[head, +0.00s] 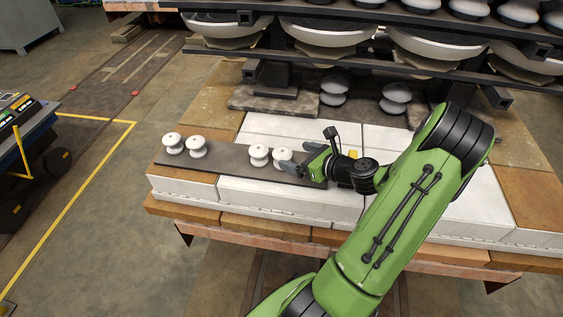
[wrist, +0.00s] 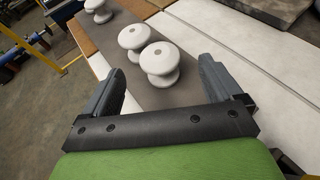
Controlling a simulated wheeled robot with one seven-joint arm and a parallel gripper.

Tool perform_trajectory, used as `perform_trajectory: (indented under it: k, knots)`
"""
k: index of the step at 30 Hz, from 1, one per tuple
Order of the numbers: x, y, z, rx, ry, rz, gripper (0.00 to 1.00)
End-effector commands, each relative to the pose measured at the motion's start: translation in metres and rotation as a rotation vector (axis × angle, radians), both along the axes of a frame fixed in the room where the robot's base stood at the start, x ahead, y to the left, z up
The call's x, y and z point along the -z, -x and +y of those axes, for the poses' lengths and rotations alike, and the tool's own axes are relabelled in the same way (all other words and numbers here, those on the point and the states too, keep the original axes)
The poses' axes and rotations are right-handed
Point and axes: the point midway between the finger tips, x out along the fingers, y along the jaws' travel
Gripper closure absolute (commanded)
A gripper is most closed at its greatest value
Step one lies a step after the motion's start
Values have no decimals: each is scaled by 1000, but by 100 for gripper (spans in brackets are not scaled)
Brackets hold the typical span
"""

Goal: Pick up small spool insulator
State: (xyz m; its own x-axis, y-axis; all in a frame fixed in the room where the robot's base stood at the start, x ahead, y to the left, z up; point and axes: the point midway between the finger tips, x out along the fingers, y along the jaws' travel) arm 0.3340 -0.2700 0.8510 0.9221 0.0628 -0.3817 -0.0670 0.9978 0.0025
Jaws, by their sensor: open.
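Several small white spool insulators stand upright on a dark strip (head: 225,172) on the white blocks. In the head view one pair, with a left spool (head: 173,142) and a right spool (head: 196,146), is at the left. A second pair, a spool (head: 259,155) and another spool (head: 283,157), is by my gripper (head: 296,171). In the wrist view my gripper (wrist: 160,88) is open, its fingers on either side of the nearest spool (wrist: 160,64). I cannot tell how far between the fingertips it sits. Another spool (wrist: 134,40) stands close beside it, beyond the left fingertip.
Larger insulator stacks (head: 335,90) stand behind, under a dark rack (head: 400,60) with big discs. White blocks (head: 262,197) and brown blocks (head: 195,214) form the platform. A cart (head: 25,140) is at the far left. The strip between the two pairs is clear.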

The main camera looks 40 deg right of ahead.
Motion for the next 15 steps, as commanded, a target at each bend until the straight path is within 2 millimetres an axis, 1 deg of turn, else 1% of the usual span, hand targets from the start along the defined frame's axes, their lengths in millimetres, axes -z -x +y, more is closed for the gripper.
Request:
perform_trajectory:
  k: [2,6,9,12,15]
  knots:
    - [5,-7,1,0,3,1,8]
    - [19,-31,5,-5,3,0,8]
    - [24,-45,6,-3,3,1,8]
    - [25,-51,6,0,3,2,8]
    - [24,-51,6,1,3,2,8]
